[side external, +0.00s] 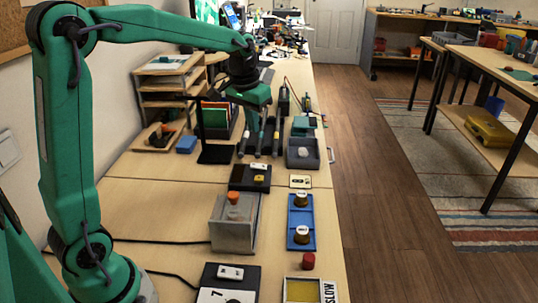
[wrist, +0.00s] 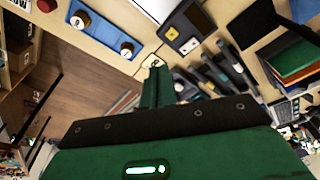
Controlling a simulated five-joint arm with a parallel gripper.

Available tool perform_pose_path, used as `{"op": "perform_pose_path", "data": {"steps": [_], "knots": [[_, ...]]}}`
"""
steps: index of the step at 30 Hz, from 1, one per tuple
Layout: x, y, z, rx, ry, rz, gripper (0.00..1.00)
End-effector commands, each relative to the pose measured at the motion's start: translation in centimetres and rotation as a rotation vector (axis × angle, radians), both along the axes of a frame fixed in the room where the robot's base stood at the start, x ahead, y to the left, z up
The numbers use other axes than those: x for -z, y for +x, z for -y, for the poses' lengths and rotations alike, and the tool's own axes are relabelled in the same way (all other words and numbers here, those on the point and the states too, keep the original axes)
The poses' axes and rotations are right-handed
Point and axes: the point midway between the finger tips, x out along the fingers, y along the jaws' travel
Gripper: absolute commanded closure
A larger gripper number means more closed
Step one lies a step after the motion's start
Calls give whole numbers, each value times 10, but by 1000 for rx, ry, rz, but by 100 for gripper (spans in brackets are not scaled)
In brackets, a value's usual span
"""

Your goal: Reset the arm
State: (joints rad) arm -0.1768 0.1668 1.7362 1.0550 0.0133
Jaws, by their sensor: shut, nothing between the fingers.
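My green arm stands at the left of the side view and reaches out over the workbench (side external: 150,215). My gripper (side external: 254,122) hangs down above the middle of the bench, by several dark-handled tools (side external: 276,140). In the wrist view the fingers of my gripper (wrist: 155,75) are together with nothing between them. The tools (wrist: 205,80) lie to the right of the fingers there. The exact height of the fingertips above the bench is hard to tell.
A blue tray (side external: 301,210) holds two round-capped jars. A grey box (side external: 233,239), a dark tray (side external: 250,187) and a red cap (side external: 308,261) are nearby. A wooden shelf (side external: 165,85) stands at the back left. The wooden floor (side external: 375,200) is open at the right.

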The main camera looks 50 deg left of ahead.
Motion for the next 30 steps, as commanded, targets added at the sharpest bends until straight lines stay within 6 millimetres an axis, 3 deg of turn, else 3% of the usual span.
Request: {"op": "perform_pose_path", "data": {"steps": [6, 15, 30], "knots": [[-23, -41, 21, 31, 9, 58, 100], [-37, -97, 44, 70, 18, 133, 100], [-27, -188, 72, 136, 24, 256, 100]]}}
